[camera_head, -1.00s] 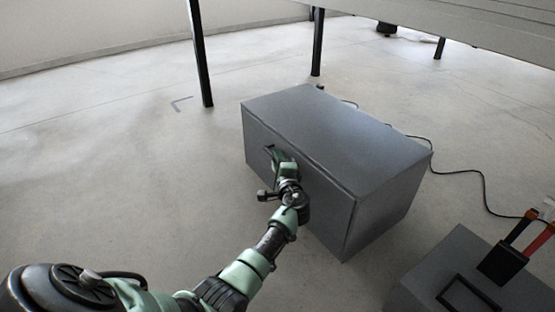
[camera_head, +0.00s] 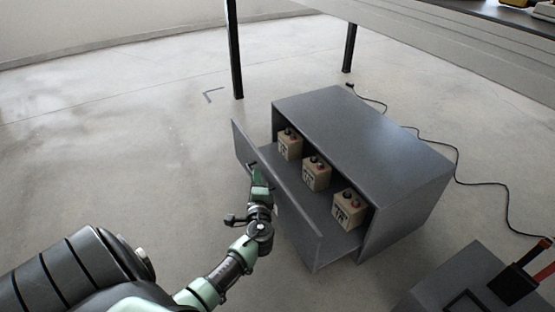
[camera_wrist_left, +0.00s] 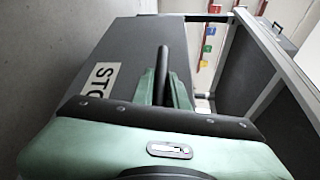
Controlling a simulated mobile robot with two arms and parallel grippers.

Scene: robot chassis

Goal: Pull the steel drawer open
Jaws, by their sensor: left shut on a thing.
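The grey steel drawer (camera_head: 306,232) stands pulled out from its grey cabinet (camera_head: 365,130). My left gripper (camera_head: 256,176) is at the outer face of the drawer front, shut on the drawer's dark handle (camera_wrist_left: 163,65). The wrist view also shows the drawer front (camera_wrist_left: 110,75) with a partly hidden label (camera_wrist_left: 100,80). My right gripper is not in view.
A second grey box (camera_head: 450,285) with black and red items on top stands at the lower right. A black cable (camera_head: 480,184) runs over the floor behind the cabinet. Table legs (camera_head: 234,50) stand behind. The floor to the left is clear.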

